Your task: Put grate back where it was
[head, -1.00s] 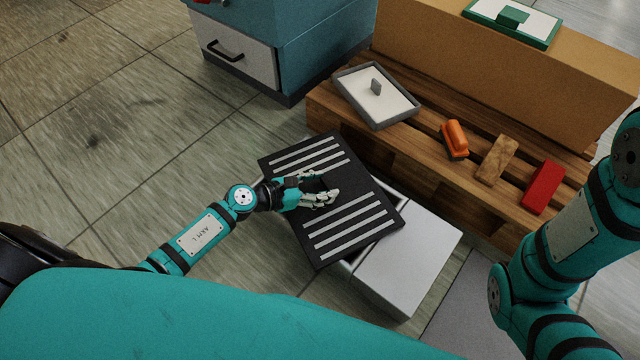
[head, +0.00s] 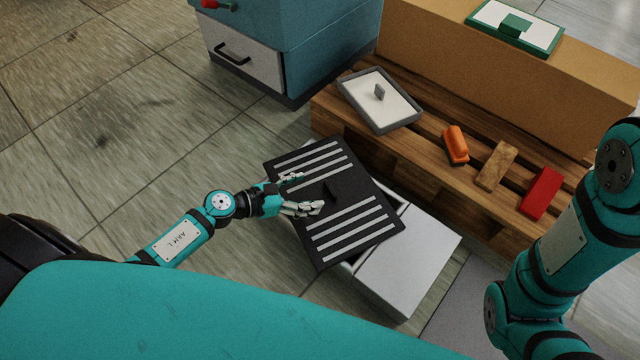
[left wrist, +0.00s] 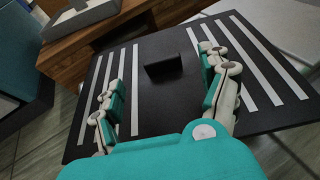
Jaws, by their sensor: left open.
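The grate (head: 325,240) is a black slab with white stripes and a small black raised handle (head: 333,190) in its middle. It lies skewed over the white open box (head: 397,203) in the head view. My left gripper (head: 303,192) is open over the grate, with its fingers left of the handle. In the left wrist view the grate (left wrist: 165,110) fills the middle, and the handle (left wrist: 163,66) stands ahead between the spread fingers (left wrist: 166,98), apart from them. My right arm shows at the right edge, but its gripper is out of view.
A white lid-like block (head: 410,262) adjoins the box. A wooden pallet (head: 400,150) behind holds a grey tray (head: 350,103), an orange tool (head: 455,146), a brown block (head: 497,165) and a red block (head: 541,193). A teal cabinet (head: 325,45) stands at the back; floor on the left is clear.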

